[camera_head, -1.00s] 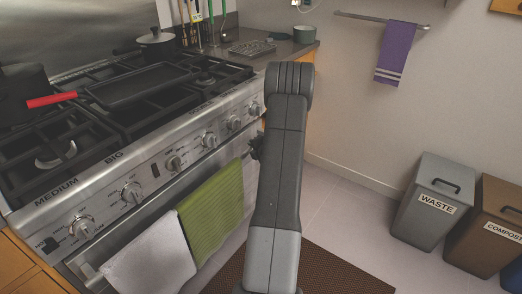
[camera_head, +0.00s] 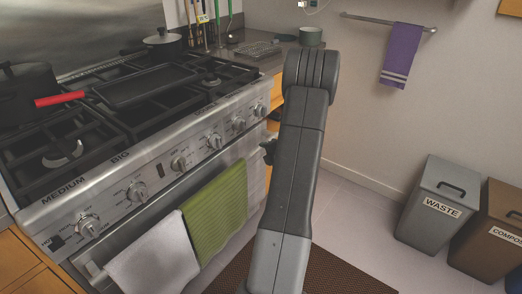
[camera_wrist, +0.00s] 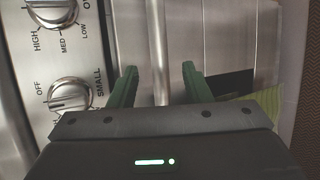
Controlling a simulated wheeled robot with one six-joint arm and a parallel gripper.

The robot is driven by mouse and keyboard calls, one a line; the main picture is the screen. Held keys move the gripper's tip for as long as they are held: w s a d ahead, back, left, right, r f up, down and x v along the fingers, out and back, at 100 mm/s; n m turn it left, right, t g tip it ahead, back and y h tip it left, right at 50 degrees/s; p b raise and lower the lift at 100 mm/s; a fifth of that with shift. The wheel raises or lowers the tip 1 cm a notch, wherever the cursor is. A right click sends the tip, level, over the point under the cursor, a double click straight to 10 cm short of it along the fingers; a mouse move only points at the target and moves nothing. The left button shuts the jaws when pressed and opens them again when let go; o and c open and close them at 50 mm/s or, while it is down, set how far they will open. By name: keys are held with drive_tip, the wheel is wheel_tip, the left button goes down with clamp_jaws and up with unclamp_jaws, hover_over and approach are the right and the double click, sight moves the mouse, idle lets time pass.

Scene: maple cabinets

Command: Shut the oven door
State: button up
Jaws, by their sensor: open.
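The oven door (camera_head: 249,161) is the stainless front under the control panel, and its face looks upright or nearly so. I cannot tell whether a small gap is left at its top. A white towel (camera_head: 152,258) and a green towel (camera_head: 216,212) hang over its handle (camera_head: 93,271). My gripper is mostly hidden behind my arm in the head view, with a dark part showing beside the oven's right end. In the wrist view my gripper (camera_wrist: 158,80) is open and empty, its green fingers over the steel front to the right of the knobs.
A black pan with a red handle (camera_head: 60,98) and pots stand on the stove. The waste bin (camera_head: 437,208) and compost bin (camera_head: 490,235) stand at the right wall. Tiled floor between oven and bins is clear, with a brown mat (camera_head: 340,274) in front.

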sight(260, 149)
drive_tip(key=v, duration=0.6)
drive_tip(key=x, duration=1.3)
drive_tip(key=shift+w+a+f+b, duration=0.15)
drive_tip(key=shift+w+a+b, duration=0.1)
drive_tip(key=shift+w+b, duration=0.05)
drive_tip(key=shift+s+d+f+b, duration=0.15)
drive_tip(key=shift+s+d+b, duration=0.25)
drive_tip(key=shift+s+d, duration=0.4)
drive_tip(key=shift+w+d, duration=0.1)
drive_tip(key=shift+d, duration=0.1)
